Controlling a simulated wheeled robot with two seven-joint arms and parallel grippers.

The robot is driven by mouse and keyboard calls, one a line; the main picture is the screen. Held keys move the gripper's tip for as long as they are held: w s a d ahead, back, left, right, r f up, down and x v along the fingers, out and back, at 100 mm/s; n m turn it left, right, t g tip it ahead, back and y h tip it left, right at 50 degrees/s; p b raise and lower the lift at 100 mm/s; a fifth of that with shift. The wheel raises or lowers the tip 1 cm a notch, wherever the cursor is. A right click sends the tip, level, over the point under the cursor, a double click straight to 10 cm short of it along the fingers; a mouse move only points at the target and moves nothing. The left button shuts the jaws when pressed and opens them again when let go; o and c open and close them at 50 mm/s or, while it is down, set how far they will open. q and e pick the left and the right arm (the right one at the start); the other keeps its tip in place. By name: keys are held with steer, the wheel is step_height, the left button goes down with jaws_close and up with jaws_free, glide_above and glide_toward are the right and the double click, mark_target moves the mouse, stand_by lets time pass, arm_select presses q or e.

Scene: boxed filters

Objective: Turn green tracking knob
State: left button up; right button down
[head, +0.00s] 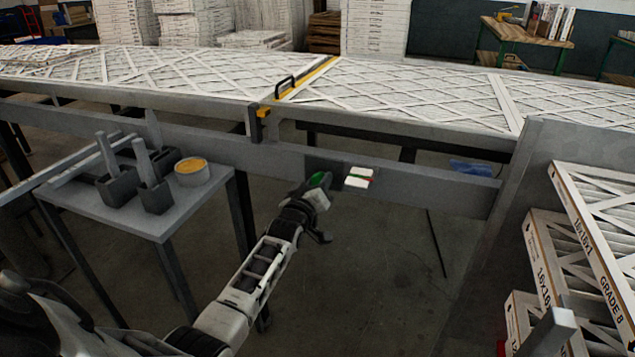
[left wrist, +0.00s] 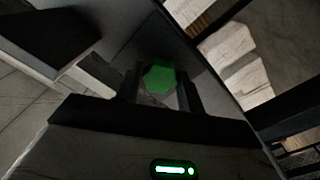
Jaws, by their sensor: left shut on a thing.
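The green knob (head: 318,180) is on the grey front rail of the long table, at the middle of the head view. In the left wrist view the knob (left wrist: 160,77) is a green faceted shape between my two dark fingers. My left gripper (head: 311,188) reaches up to it from below and is shut on it. The fingers also show in the left wrist view (left wrist: 160,92), one on each side of the knob. The knob's sides and base are partly hidden by the gripper. My right gripper is not in view.
A small grey table (head: 150,222) with holders and a yellow-topped tin (head: 192,171) stands left of my arm. Boxed filters (head: 597,240) are stacked at the right. Floor below the rail is mostly clear.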

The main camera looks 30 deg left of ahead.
arm_select(q)
steer(key=shift+n, duration=0.7)
steer(key=shift+f, duration=0.1)
steer(key=o, duration=1)
steer(key=shift+s, duration=0.15)
steer(key=p+v, duration=0.1)
steer(key=v, duration=1.4)
steer(key=shift+s, duration=0.4)
